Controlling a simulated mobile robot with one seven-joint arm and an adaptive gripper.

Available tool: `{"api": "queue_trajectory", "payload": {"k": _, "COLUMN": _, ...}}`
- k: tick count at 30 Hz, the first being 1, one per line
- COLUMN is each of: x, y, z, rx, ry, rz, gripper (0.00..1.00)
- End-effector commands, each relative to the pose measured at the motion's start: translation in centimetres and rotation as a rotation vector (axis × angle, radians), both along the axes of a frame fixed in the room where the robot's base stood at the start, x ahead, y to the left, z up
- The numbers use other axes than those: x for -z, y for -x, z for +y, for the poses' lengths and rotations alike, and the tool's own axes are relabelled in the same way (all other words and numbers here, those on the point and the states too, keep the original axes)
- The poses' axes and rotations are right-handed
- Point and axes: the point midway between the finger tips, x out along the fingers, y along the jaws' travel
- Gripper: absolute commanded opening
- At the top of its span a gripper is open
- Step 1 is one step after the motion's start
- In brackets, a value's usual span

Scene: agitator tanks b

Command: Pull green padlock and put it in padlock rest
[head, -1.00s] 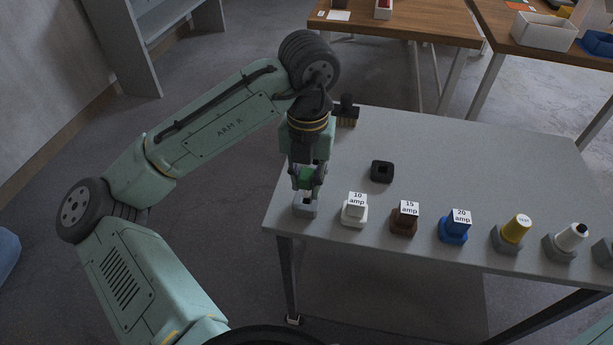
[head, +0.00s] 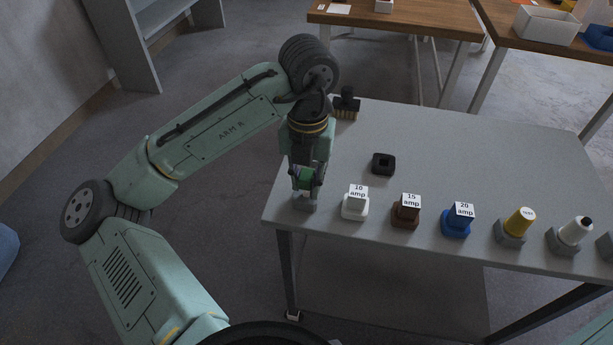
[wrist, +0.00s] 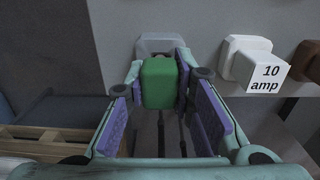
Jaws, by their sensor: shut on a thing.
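The green padlock (head: 306,179) is between the fingers of my gripper (head: 307,184), near the table's left front corner. In the wrist view the green block (wrist: 159,82) sits between the purple finger pads of my gripper (wrist: 160,90), which is shut on it. A grey block (head: 305,204) stands on the table just below the padlock; it also shows behind the padlock in the wrist view (wrist: 158,45). Whether padlock and grey block touch is hidden. A black square block with a recess (head: 383,163) lies further back; I cannot tell whether it is the padlock rest.
To the right along the front edge stand the white 10 amp (head: 355,203), brown 15 amp (head: 406,214) and blue 20 amp (head: 457,221) pieces, then a yellow-topped piece (head: 518,223) and a white one (head: 572,234). A brush (head: 346,104) stands at the back left.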

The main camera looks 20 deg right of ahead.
Motion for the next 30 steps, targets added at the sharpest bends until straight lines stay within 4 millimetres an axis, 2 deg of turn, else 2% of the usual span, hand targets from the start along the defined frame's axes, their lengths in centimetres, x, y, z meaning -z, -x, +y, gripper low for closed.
{"api": "queue_trajectory", "payload": {"k": 11, "x": 1.24, "y": 0.02, "z": 0.01, "rx": 0.001, "ry": -0.001, "rz": 0.001, "gripper": 0.0}}
{"api": "queue_trajectory", "payload": {"k": 12, "x": 1.12, "y": 0.01, "z": 0.01, "rx": 0.001, "ry": 0.0, "rz": 0.0, "gripper": 0.24}}
{"api": "queue_trajectory", "payload": {"k": 22, "x": 1.1, "y": 0.01, "z": 0.01, "rx": 0.0, "ry": 0.0, "rz": 0.0, "gripper": 0.46}}
{"api": "queue_trajectory", "payload": {"k": 30, "x": 1.08, "y": 0.01, "z": 0.01, "rx": 0.0, "ry": 0.0, "rz": 0.0, "gripper": 0.46}}
